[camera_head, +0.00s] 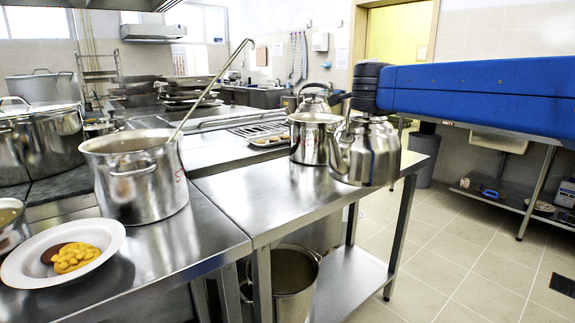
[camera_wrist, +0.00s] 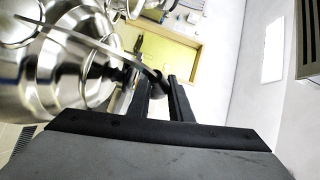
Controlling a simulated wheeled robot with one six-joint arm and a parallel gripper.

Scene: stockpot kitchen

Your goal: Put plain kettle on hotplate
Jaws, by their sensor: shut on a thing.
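A shiny steel kettle (camera_head: 368,157) with a spout on its left side hangs beside the right end of the steel table. It looks to be in the air, upright in the head view. In the wrist view the kettle (camera_wrist: 75,60) fills the left side. My gripper (camera_wrist: 160,87) is shut on the kettle's dark handle. In the head view the fingers are hard to make out below my dark wrist. A second kettle (camera_head: 314,98) shows behind a steel pot. I cannot clearly pick out the hotplate; a dark cooktop surface (camera_head: 66,184) lies under the pots at left.
A steel pot with red lettering (camera_head: 308,142) stands close left of the held kettle. A large pot with a ladle (camera_head: 136,185) and a white plate of food (camera_head: 32,262) stand nearer. The table top (camera_head: 262,195) is bare in front. Open floor (camera_head: 470,265) lies to the right.

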